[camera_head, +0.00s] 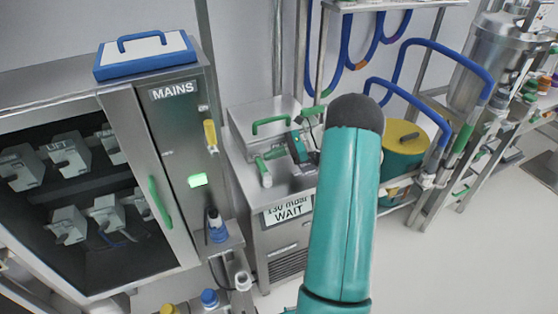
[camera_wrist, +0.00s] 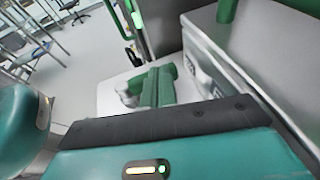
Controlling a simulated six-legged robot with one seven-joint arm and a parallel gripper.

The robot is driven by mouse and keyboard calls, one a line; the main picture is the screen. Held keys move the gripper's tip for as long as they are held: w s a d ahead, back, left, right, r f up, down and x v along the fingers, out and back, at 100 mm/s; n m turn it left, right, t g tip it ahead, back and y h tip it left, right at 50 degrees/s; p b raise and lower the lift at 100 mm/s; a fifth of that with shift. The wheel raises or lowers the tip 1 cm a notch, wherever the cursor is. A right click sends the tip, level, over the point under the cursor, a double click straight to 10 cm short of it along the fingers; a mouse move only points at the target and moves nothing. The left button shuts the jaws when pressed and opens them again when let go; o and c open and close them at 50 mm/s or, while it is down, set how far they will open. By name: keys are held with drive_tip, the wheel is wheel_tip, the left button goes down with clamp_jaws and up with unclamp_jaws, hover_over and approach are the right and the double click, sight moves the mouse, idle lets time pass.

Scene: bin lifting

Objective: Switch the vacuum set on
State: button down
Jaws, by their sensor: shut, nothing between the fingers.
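The vacuum set (camera_head: 285,237) is a steel cabinet with a raised steel box on top and a sign on its front reading "130 mbar WAIT". A green bar handle (camera_head: 271,122) is on the raised box. A green-handled valve (camera_head: 264,172) stands on the worktop in front. My gripper shows in the wrist view as a dark bar (camera_wrist: 165,120) on a teal body; it is shut and empty. In that view a green block-like part (camera_wrist: 155,88) lies just beyond it; contact cannot be told. In the head view my teal arm hides the cabinet's right side.
The MAINS cabinet (camera_head: 168,155) stands left, with a yellow handle, a lit green indicator (camera_head: 197,180) and a green door handle. A rack with blue hoops, a yellow-lidded green drum (camera_head: 403,139) and a steel vessel (camera_head: 497,60) stand right. The floor at the right front is clear.

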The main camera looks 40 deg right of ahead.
drive_tip(key=s+a+r, duration=0.7)
drive_tip(key=s+r, duration=0.3)
drive_tip(key=s, duration=0.2)
drive_tip(key=shift+s, duration=0.1)
drive_tip(key=s+a+r+n+h, duration=0.2)
drive_tip(key=s+a+n+h, duration=0.1)
drive_tip(key=a+n, duration=0.5)
drive_tip(key=s+a+r+n+g+h, duration=0.1)
drive_tip(key=s+a+r+n+h, duration=0.2)
drive_tip(key=a+n, duration=0.4)
drive_tip(key=s+a+r+n+h, duration=0.3)
drive_tip(key=s+a+n+h, duration=0.2)
drive_tip(key=a+n, duration=0.3)
drive_tip(key=shift+a+n+g+h, duration=0.3)
drive_tip(key=shift+n+g+h, duration=0.15)
drive_tip(key=shift+h, duration=0.35)
